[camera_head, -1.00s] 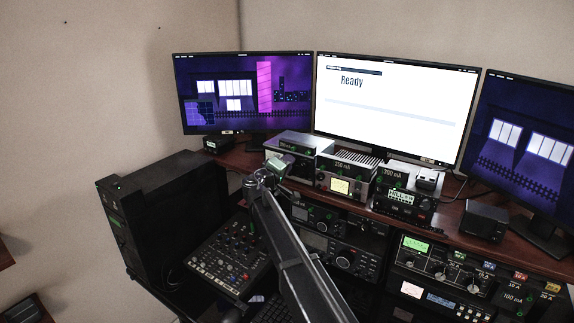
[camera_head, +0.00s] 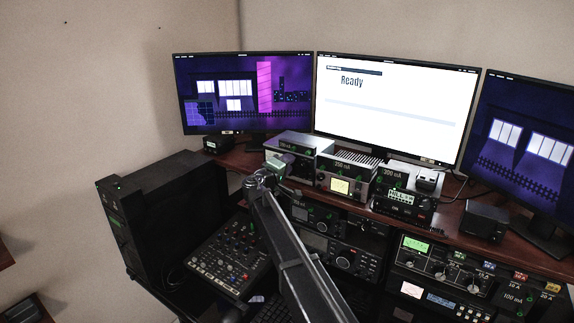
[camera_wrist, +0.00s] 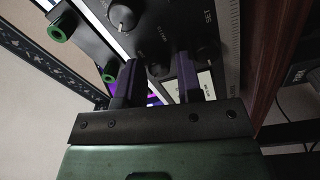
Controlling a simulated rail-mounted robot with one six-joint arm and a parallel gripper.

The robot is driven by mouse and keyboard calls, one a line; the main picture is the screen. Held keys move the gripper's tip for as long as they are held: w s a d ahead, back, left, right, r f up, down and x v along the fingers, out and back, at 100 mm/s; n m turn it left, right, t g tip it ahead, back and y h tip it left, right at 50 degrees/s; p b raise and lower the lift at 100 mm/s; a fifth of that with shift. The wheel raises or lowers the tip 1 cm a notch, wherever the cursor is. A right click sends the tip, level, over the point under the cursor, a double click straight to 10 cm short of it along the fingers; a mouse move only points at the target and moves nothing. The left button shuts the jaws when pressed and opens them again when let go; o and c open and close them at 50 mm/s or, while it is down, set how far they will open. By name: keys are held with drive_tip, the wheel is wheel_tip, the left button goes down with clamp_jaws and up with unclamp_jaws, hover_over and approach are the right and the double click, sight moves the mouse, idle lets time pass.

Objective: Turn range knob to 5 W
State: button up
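My gripper (camera_wrist: 158,78) has its two dark fingers apart, with nothing clearly held between them. They point at a dark front panel (camera_wrist: 178,30) that appears sideways in the wrist view. A round black knob with a white pointer mark (camera_wrist: 124,14) sits on that panel above the left finger. A small dark knob (camera_wrist: 158,70) shows in the gap between the fingers; whether they touch it I cannot tell. The range knob and its 5 W mark cannot be read. In the head view my gripper (camera_head: 276,169) is in front of the leftmost meter box (camera_head: 303,141).
More boxes stand on the wooden shelf, one with a lit yellow meter (camera_head: 340,186). A mixer (camera_head: 228,258) and radios (camera_head: 345,257) sit below. Monitors (camera_head: 398,105) stand behind. Green-ringed parts (camera_wrist: 56,33) lie left of the fingers in the wrist view.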

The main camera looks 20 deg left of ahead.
drive_tip(key=v, duration=1)
drive_tip(key=shift+s+b, duration=0.3)
drive_tip(key=shift+s, duration=0.05)
drive_tip(key=shift+a, duration=0.15)
